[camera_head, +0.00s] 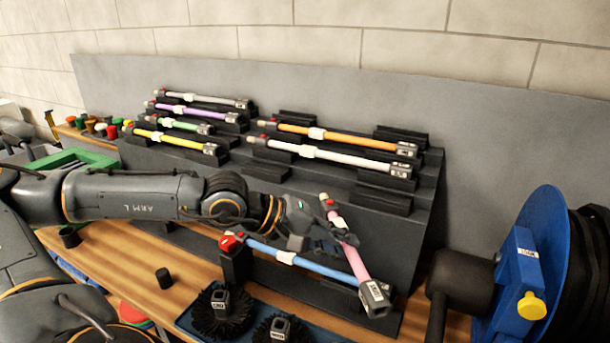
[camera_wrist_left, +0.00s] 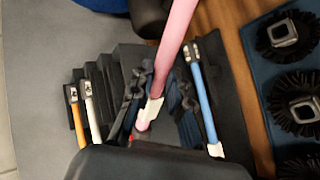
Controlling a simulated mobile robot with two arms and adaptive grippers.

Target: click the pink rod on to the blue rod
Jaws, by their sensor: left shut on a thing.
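The pink rod (camera_head: 349,246) is held by my left gripper (camera_head: 322,232), whose fingers close on it near its white sleeve. In the head view it slants down to the right, its grey socket end (camera_head: 376,299) lowest. The wrist view shows the pink rod (camera_wrist_left: 176,35) between the fingers (camera_wrist_left: 158,95). The blue rod (camera_head: 318,267) lies below on black supports, with a red tip at its left end and a white sleeve. It also shows beside the gripper in the wrist view (camera_wrist_left: 204,101). The pink rod's lower part crosses in front of the blue rod's right end; contact is unclear.
A black stepped rack (camera_head: 430,200) behind holds several rods, including orange (camera_head: 366,141) and yellow (camera_head: 180,143). Black round brushes (camera_head: 220,312) stand on a blue mat at the front. A blue reel (camera_head: 540,240) stands at the right.

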